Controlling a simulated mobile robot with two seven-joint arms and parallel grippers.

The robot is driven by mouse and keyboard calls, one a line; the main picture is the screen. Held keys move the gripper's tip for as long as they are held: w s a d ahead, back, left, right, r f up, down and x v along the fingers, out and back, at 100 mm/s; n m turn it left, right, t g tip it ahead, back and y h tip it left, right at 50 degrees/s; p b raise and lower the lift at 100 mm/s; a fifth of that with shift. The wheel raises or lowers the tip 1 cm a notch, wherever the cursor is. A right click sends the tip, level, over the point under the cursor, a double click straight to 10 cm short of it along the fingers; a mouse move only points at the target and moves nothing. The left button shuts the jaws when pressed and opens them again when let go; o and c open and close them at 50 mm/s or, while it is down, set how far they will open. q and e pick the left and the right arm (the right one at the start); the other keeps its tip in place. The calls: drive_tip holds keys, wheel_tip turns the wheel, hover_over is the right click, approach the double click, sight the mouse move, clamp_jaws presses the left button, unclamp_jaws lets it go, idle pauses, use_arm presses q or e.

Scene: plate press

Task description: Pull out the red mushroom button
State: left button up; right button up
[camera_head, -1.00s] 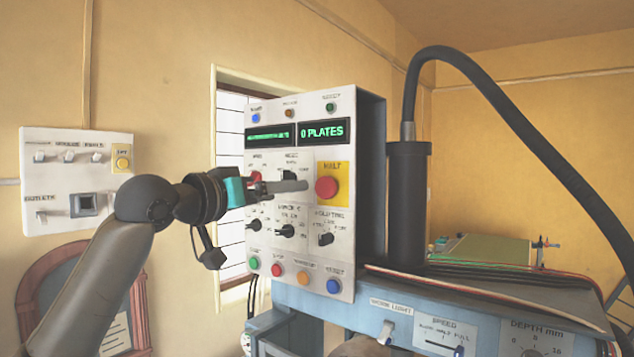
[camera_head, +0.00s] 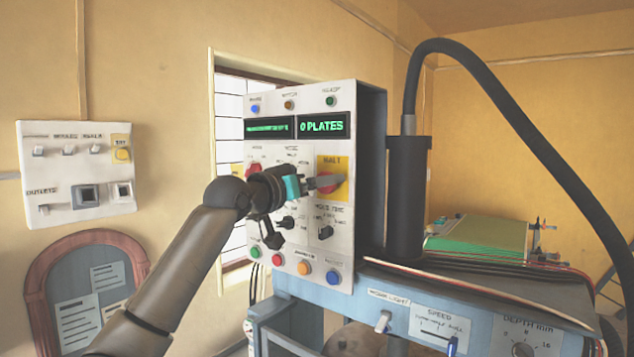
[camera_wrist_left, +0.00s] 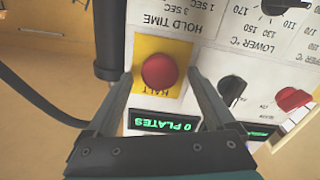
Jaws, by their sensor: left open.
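The red mushroom button (camera_head: 331,184) sits on a yellow plate (camera_head: 342,166) marked HALT on the white control panel. In the head view my left gripper (camera_head: 328,182) is in front of it and hides part of it. In the left wrist view the panel appears upside down, and the red button (camera_wrist_left: 159,71) shows whole between the two open fingers (camera_wrist_left: 160,80). The fingers stand on either side of the button and its yellow plate (camera_wrist_left: 142,52). No contact with the button shows. My right gripper is not in view.
Several knobs, a red switch (camera_wrist_left: 293,99) and small coloured buttons crowd the panel near the gripper. A thick black hose (camera_head: 408,95) rises from a black cylinder (camera_head: 407,195) right of the panel. The blue machine bench (camera_head: 350,293) lies below.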

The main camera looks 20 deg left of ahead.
use_arm(q)
drive_tip(key=shift+c, duration=0.3)
clamp_jaws()
idle(0.4)
